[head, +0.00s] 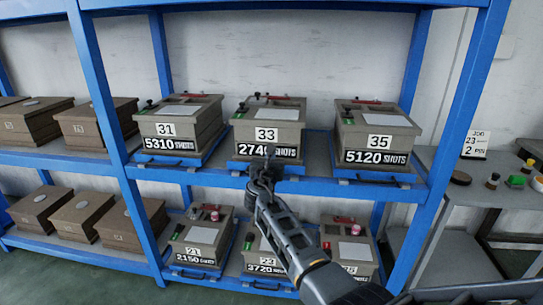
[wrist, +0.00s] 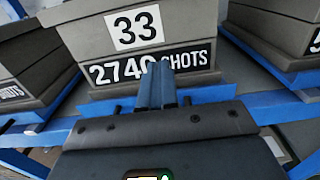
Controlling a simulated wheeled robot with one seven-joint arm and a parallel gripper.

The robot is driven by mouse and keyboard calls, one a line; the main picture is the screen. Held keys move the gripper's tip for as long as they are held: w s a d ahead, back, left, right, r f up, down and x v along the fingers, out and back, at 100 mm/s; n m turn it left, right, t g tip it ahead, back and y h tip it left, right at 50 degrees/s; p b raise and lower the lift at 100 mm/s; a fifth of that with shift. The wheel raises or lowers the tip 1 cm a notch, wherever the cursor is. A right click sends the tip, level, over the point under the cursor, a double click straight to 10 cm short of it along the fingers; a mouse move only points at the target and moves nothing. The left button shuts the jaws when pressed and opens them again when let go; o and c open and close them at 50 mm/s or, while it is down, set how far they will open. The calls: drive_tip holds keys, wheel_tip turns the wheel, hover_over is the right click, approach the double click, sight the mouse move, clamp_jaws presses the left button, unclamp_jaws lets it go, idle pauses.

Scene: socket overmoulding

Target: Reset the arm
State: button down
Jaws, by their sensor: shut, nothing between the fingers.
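My gripper (head: 268,168) is in front of the upper shelf in the head view, at the front of the box numbered 33 (head: 267,134). In the wrist view its fingers (wrist: 157,88) are together with nothing between them. They point at the box's 2740 SHOTS label (wrist: 110,72) and cover part of it. I cannot tell whether the fingertips touch the box. My arm reaches up from the lower right, across the front of the lower shelf.
Box 31 (head: 170,128) and box 35 (head: 380,120) flank box 33 on the blue rack (head: 100,90). The lower shelf holds box 21 (head: 202,235), box 23 (head: 266,248) and box 25 (head: 356,250). Brown boxes (head: 100,122) stand at left. A side table (head: 470,190) with small items stands at right.

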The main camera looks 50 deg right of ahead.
drive_tip(key=v, duration=0.8)
drive_tip(key=shift+a+p, duration=0.2)
drive_tip(key=shift+p, duration=0.1)
drive_tip(key=shift+s+f, duration=0.1)
drive_tip(key=shift+f, duration=0.05)
drive_tip(key=s+a+f+m+t+y, duration=0.2)
drive_tip(key=s+a+f+m+y, duration=0.3)
drive_tip(key=s+a+f, duration=0.7)
drive_tip(key=s+a+f+m+y, duration=0.2)
drive_tip(key=s+a, duration=0.2)
drive_tip(key=s, duration=0.2)
drive_tip(key=s+a+f+m+y, duration=0.2)
drive_tip(key=s+a+y, duration=0.1)
drive_tip(key=s, duration=0.3)
drive_tip(key=s+a+r+m+t+y, duration=0.1)
drive_tip(key=s+a+r+m+y, duration=0.2)
drive_tip(key=s, duration=0.5)
drive_tip(key=s+a+r+m, duration=0.2)
drive_tip(key=s+a+m, duration=0.2)
drive_tip(key=s, duration=0.4)
drive_tip(key=s+a+r+m+t+y, duration=0.1)
drive_tip(key=s+a+r+m, duration=0.1)
drive_tip(key=s+r+m, duration=0.7)
wheel_tip(320, 180, up, 4)
drive_tip(key=shift+s+f+y, duration=0.1)
drive_tip(key=shift+s+y, duration=0.2)
drive_tip(key=shift+s, duration=0.2)
